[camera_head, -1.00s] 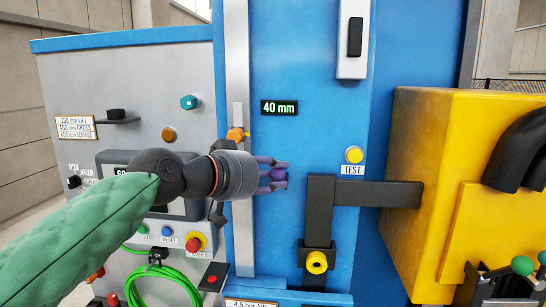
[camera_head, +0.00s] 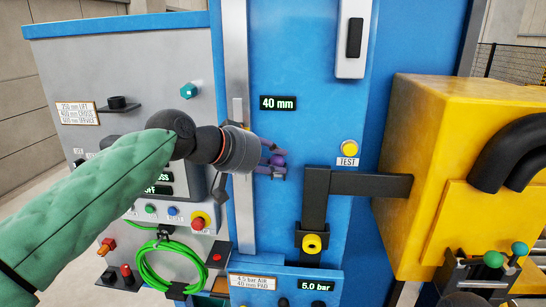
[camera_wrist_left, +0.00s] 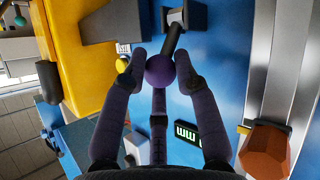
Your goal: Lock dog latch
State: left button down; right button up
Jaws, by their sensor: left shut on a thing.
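A purple ball knob (camera_wrist_left: 160,69) sits on the end of a short dark lever (camera_wrist_left: 173,40) in the left wrist view. The lever runs to a dark bracket (camera_wrist_left: 184,17) on the blue panel. My left gripper (camera_wrist_left: 160,75) has its purple fingers closed around the ball. In the head view the same left gripper (camera_head: 275,161) is in front of the blue panel, below the 40 mm display (camera_head: 278,102), and the ball (camera_head: 279,160) shows between its fingertips. The lever and bracket are mostly hidden there. My right gripper is not in view.
A yellow housing (camera_head: 425,160) with black hoses stands at the right. A dark arm with a yellow roller (camera_head: 312,243) is right of my gripper, under the TEST button (camera_head: 349,149). A grey control console (camera_head: 150,65) is at the left. An orange hexagonal knob (camera_wrist_left: 265,146) is near the gripper.

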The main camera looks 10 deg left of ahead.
pick_arm(q)
jog(key=shift+d+f, duration=0.1)
jog(key=shift+f, duration=0.3)
jog(key=c, duration=1.3)
grip_release()
jog(key=o, duration=0.4)
jog(key=shift+w+r, duration=0.1)
jog(key=shift+r, duration=0.15)
jog(key=shift+s+a+r, duration=0.25)
jog(key=shift+a, duration=0.05)
jog(key=v, duration=1.1)
jog(key=shift+s, duration=0.1)
